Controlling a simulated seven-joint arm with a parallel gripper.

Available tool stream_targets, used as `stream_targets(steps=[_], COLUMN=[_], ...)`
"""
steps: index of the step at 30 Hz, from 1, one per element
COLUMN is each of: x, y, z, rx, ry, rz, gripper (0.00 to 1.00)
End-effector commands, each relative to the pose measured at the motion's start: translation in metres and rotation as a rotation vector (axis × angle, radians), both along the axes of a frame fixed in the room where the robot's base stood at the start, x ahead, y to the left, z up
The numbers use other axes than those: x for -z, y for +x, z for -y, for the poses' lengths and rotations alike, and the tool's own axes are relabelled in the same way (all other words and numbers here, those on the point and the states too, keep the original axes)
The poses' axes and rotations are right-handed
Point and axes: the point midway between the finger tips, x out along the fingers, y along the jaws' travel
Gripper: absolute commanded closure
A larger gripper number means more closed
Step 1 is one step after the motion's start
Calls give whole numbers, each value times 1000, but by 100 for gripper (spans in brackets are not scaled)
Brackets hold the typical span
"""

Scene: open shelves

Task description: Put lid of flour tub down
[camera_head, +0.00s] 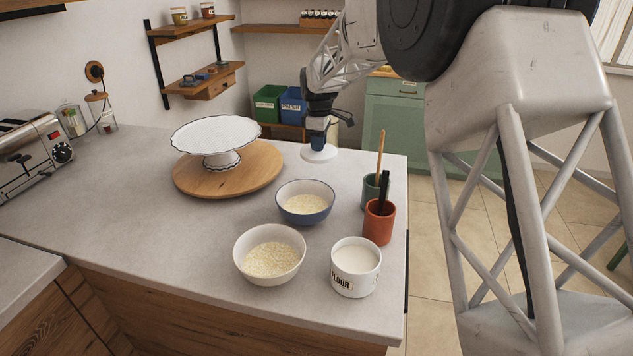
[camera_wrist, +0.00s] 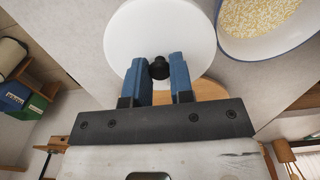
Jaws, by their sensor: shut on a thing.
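The lid (camera_head: 319,153) of the flour tub is a white disc, at or just above the counter behind the blue bowl; I cannot tell if it touches. In the wrist view the lid (camera_wrist: 160,35) shows its white top and a dark knob (camera_wrist: 159,68). My gripper (camera_head: 317,140) points down over the lid, its blue fingers (camera_wrist: 160,72) shut on the knob. The flour tub (camera_head: 356,283) is white with a FLOUR label and stands uncovered at the front right of the counter, with white content showing.
A blue bowl (camera_head: 305,212) and a white bowl (camera_head: 252,277) of pale grains stand left of the tub. A red cup (camera_head: 378,228) and a green cup (camera_head: 369,193) with utensils stand near the right edge. A white cake stand (camera_head: 216,134) sits on a round board (camera_head: 190,182).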

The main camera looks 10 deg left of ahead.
Motion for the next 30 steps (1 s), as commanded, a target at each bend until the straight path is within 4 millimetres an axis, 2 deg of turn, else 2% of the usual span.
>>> stream_targets(steps=[4,10,24,30], x=[9,16,18,36], y=[18,30,32,31], z=[-8,-14,-15,-15], rx=[0,0,0,0], ry=[0,0,0,-1], rz=[0,1,0,-3], gripper=[100,100,100,100])
